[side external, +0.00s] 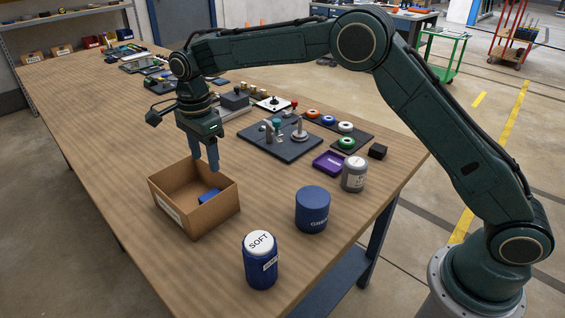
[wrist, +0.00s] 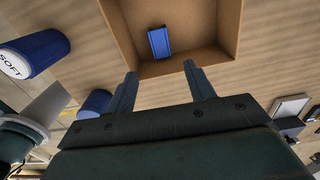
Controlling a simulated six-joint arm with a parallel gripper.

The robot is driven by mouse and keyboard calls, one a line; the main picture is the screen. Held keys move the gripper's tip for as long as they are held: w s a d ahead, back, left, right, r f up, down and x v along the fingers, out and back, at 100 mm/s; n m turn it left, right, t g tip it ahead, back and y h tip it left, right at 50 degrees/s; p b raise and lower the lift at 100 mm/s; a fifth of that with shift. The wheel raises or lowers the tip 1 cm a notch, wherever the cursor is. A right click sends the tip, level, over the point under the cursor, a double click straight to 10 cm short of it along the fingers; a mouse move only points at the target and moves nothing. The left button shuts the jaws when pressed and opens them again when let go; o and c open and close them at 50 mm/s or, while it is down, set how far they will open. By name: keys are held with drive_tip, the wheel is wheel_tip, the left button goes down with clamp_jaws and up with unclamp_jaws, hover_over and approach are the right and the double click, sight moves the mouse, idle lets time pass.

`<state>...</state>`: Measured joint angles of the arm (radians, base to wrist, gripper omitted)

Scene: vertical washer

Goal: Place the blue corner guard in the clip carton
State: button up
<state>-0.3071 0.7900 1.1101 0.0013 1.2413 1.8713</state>
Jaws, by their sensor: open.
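The blue corner guard (side external: 209,195) lies inside the open cardboard clip carton (side external: 166,207), on its floor. In the wrist view the guard (wrist: 159,42) rests on the bottom of the carton (wrist: 190,67), apart from my fingers. My gripper (side external: 205,168) is above the back part of the carton, pointing down. Its two fingers (wrist: 160,85) are spread with nothing between them. The lower part of the guard is partly hidden by the carton's front wall in the side view.
A blue jar with a white SOFT lid (side external: 260,261) and a blue canister (side external: 312,210) stand right of the carton. A grey can (side external: 355,174) and a purple tray (side external: 329,162) are further back. A dark fixture plate (side external: 280,141) lies behind. The table left of the carton is clear.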

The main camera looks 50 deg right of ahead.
drive_tip(key=s+d+r+n+t, duration=0.3)
drive_tip(key=s+d+r+n, duration=0.75)
drive_tip(key=s+r, duration=0.6)
drive_tip(key=s+d+f+n+t, duration=0.1)
drive_tip(key=s+d+f+n, duration=0.1)
drive_tip(key=s, duration=0.8)
drive_tip(key=s+d+f+n+t, duration=0.1)
drive_tip(key=s+d+n, duration=0.4)
drive_tip(key=s, duration=0.6)
drive_tip(key=shift+s+f+t, duration=0.3)
drive_tip(key=shift+f, duration=0.4)
